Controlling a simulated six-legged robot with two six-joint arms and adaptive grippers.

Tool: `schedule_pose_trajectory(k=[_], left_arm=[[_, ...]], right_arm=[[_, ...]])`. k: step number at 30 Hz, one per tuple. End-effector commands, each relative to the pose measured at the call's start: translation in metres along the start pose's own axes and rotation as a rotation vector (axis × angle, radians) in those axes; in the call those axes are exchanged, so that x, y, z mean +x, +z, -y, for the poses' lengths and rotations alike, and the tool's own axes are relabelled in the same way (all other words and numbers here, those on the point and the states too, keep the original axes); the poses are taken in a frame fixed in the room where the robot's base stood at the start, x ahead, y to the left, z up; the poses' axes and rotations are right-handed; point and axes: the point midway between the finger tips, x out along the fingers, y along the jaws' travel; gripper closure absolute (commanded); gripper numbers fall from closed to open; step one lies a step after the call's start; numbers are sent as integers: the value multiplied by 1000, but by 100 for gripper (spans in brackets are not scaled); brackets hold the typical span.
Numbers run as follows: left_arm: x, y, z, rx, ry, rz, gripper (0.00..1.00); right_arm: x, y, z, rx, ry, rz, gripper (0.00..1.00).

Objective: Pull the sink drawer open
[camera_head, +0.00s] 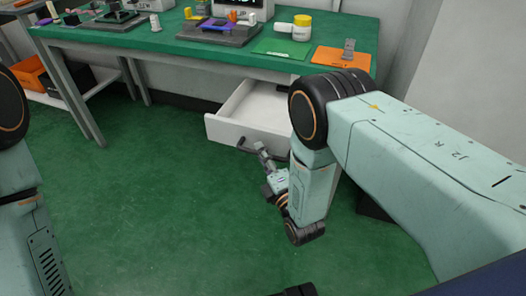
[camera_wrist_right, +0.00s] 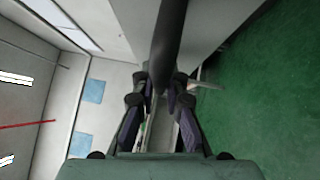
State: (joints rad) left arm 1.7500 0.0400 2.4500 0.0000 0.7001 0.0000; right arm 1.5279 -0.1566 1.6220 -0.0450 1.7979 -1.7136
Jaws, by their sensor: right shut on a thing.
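The white drawer (camera_head: 232,131) under the green-topped bench is pulled part way out, and its empty-looking interior shows. No sink is visible. My right gripper (camera_head: 262,148) is at the drawer's front, low over the floor. In the right wrist view my right gripper (camera_wrist_right: 160,98) is shut on a dark bar-like handle (camera_wrist_right: 170,40), which runs between the fingers. The pale drawer front (camera_wrist_right: 205,22) is beside it there. My right arm hides the drawer's right side in the head view. My left arm shows at the left edge, but its gripper is out of view.
The bench (camera_head: 150,42) carries fixtures, a yellow-lidded jar (camera_head: 302,28), a green mat (camera_head: 283,49) and an orange mat (camera_head: 340,60). Orange bins (camera_head: 35,75) stand at the far left. The green floor (camera_head: 150,200) in front of the drawer is clear.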

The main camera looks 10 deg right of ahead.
Motion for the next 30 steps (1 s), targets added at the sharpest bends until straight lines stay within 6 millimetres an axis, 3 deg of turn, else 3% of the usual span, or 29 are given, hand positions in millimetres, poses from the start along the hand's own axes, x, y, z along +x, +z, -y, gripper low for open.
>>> schedule_pose_trajectory(k=[2, 3, 11, 22, 30], left_arm=[[0, 0, 0, 0, 0, 0, 50], [0, 0, 0, 0, 0, 0, 50], [0, 0, 0, 0, 0, 0, 50], [0, 0, 0, 0, 0, 0, 50], [0, 0, 0, 0, 0, 0, 50]], right_arm=[[-1, 0, 1, 0, -2, 2, 100], [-1, 0, 1, 0, -2, 2, 87], [0, 0, 0, 0, -2, 1, 65], [1, 0, -4, 0, 1, 0, 64], [8, 6, -46, -2, 8, 1, 64]])
